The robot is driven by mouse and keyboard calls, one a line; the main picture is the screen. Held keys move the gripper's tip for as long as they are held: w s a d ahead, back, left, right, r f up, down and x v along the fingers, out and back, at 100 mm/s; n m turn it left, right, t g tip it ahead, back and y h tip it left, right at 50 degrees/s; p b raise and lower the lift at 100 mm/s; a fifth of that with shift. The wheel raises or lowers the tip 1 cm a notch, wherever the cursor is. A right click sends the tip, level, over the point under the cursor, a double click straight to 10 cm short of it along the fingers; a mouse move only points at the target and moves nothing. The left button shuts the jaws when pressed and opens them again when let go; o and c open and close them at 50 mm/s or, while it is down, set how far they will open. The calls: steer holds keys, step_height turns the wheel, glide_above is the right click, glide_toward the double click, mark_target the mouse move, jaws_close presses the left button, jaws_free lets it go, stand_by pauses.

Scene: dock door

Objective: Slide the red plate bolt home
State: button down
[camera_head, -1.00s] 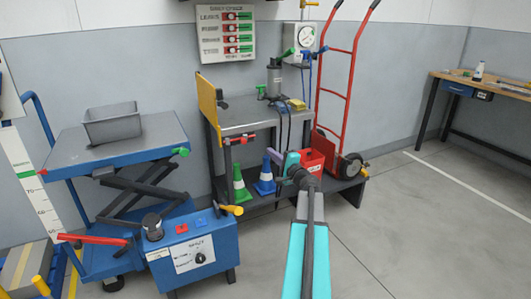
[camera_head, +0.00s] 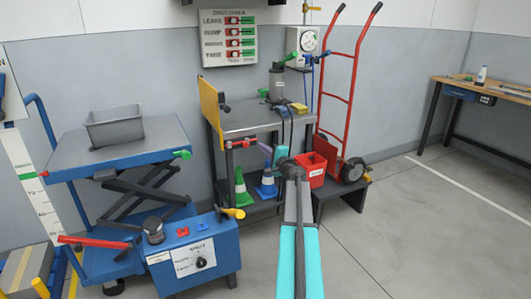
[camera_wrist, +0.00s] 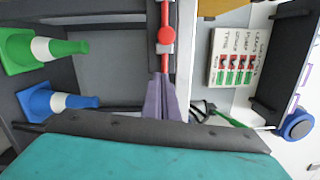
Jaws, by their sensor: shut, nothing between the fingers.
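The red plate bolt (camera_head: 241,143) lies along the front edge of the bench, below the yellow plate (camera_head: 209,102). My gripper (camera_wrist: 164,78) shows there as purple fingers, shut and empty, with the tips just below that piece. I cannot tell whether they touch it. In the head view my gripper (camera_head: 266,150) is just right of the bolt, partly hidden by my own wrist.
A green cone (camera_head: 240,187) and a blue cone (camera_head: 267,180) stand on the low shelf beneath. A red bin (camera_head: 311,170) and a red hand truck (camera_head: 340,98) are to the right. A blue lift cart (camera_head: 115,150) stands to the left. The right floor is clear.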

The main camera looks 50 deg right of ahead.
steer(key=shift+w+a+r, duration=0.15)
steer(key=shift+w+a, duration=0.4)
steer(key=shift+a, duration=0.3)
steer(key=shift+w+a+r, duration=0.15)
steer(key=shift+w+a, duration=0.4)
steer(key=shift+a, duration=0.25)
steer(key=shift+s+a+b, duration=0.1)
steer(key=shift+b, duration=0.35)
